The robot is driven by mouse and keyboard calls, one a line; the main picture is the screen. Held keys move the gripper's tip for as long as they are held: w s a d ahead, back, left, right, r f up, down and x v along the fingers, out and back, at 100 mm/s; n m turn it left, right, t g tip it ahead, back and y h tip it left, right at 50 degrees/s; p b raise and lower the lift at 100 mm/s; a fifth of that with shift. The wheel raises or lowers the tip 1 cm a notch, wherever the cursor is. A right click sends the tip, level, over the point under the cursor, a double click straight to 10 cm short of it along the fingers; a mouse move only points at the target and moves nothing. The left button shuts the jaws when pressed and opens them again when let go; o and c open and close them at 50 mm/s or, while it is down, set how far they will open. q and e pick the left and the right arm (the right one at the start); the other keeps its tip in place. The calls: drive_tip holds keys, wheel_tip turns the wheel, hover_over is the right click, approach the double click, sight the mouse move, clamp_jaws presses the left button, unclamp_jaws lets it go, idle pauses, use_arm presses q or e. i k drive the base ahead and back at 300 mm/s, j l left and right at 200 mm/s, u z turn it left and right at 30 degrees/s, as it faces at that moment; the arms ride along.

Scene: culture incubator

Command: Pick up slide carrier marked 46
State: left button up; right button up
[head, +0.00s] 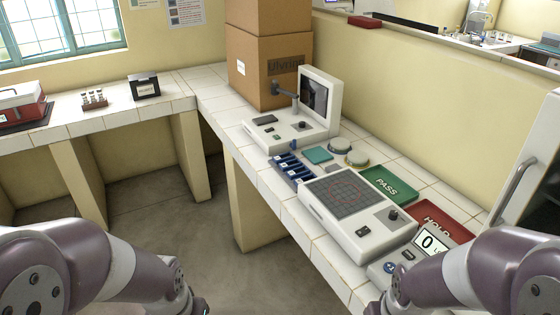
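Several dark blue slide carriers (288,167) with small white labels lie side by side on the white tiled counter, left of the teal pad. The labels are too small to read, so I cannot tell which carrier is marked 46. Both my arms reach in from the lower corners, well short of the carriers. Their grippers lie beyond the bottom edge of the head view, so their fingers are hidden.
A device with a screen (316,95) stands behind the carriers, and a grid-topped device (352,206) stands in front. Cardboard boxes (251,65) stand behind.

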sight(285, 166)
drive_tip(key=z, duration=0.95)
drive_tip(key=i+j+z, duration=0.2)
drive_tip(key=j+z, duration=0.15)
drive_tip(key=i+j+z, duration=0.15)
drive_tip(key=j+z, duration=0.5)
drive_tip(key=j, duration=0.25)
drive_tip(key=i+j+z, duration=0.1)
drive_tip(key=j+z, duration=0.4)
drive_tip(key=j, duration=2)
drive_tip(key=k, duration=0.05)
